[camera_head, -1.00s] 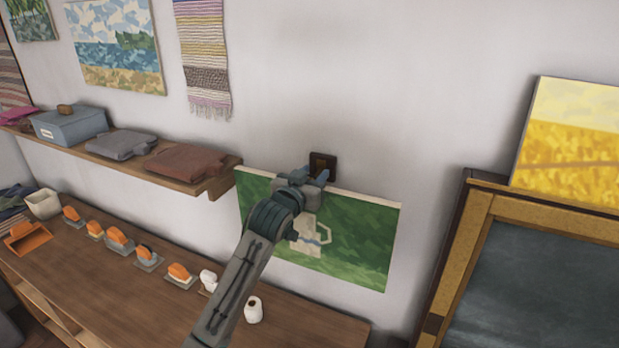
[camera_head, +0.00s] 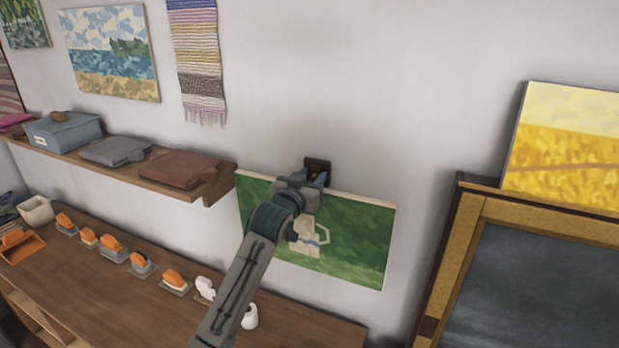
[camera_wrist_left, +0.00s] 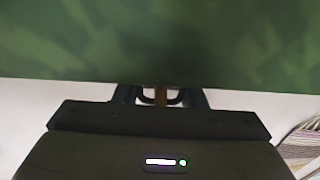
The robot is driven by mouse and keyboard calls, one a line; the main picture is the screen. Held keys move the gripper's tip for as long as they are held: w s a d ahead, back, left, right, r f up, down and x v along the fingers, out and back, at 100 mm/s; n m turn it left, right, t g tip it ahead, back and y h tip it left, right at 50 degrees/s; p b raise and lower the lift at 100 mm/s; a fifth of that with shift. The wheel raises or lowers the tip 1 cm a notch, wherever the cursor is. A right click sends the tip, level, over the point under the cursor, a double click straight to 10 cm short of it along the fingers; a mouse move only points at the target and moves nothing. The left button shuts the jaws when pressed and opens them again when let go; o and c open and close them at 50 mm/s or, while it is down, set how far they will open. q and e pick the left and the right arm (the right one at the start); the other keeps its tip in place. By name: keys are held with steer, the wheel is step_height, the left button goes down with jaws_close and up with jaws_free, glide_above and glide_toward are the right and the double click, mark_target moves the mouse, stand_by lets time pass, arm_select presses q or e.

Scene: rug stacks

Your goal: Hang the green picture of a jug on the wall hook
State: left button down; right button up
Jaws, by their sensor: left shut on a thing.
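The green picture of a jug (camera_head: 352,240) is held upright close to the wall, to the right of the shelf's end. My left gripper (camera_head: 314,180) is shut on the middle of its top edge, and my left arm hides part of its front. The wall hook (camera_head: 318,165) is a dark block with a brown middle, just above and behind the gripper. I cannot tell whether the picture touches the hook. In the left wrist view, the green picture (camera_wrist_left: 160,40) fills the upper part, and the gripper's fingers (camera_wrist_left: 160,96) show at its edge with a brown piece between them. My right gripper is not in view.
A wooden shelf (camera_head: 215,190) with folded cloths and a blue box ends just left of the picture. Below is a wooden table (camera_head: 110,300) with several orange-topped items. A framed dark board (camera_head: 540,290) and a yellow picture (camera_head: 565,145) stand at the right.

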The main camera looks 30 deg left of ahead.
arm_select(q)
steer(key=shift+f, duration=0.15)
steer(key=c, duration=0.8)
jaws_free()
steer(key=shift+a, duration=0.1)
steer(key=shift+s+f+b, duration=0.2)
steer(key=shift+s+b, duration=0.05)
steer(key=shift+b, duration=0.15)
steer(key=s+b, duration=0.1)
steer(key=s, duration=0.2)
steer(key=s+b, duration=0.2)
steer(key=s, duration=0.2)
steer(key=s+b, duration=0.1)
steer(key=s, duration=0.2)
steer(key=shift+s+d+r, duration=0.15)
steer(key=shift+d, duration=0.2)
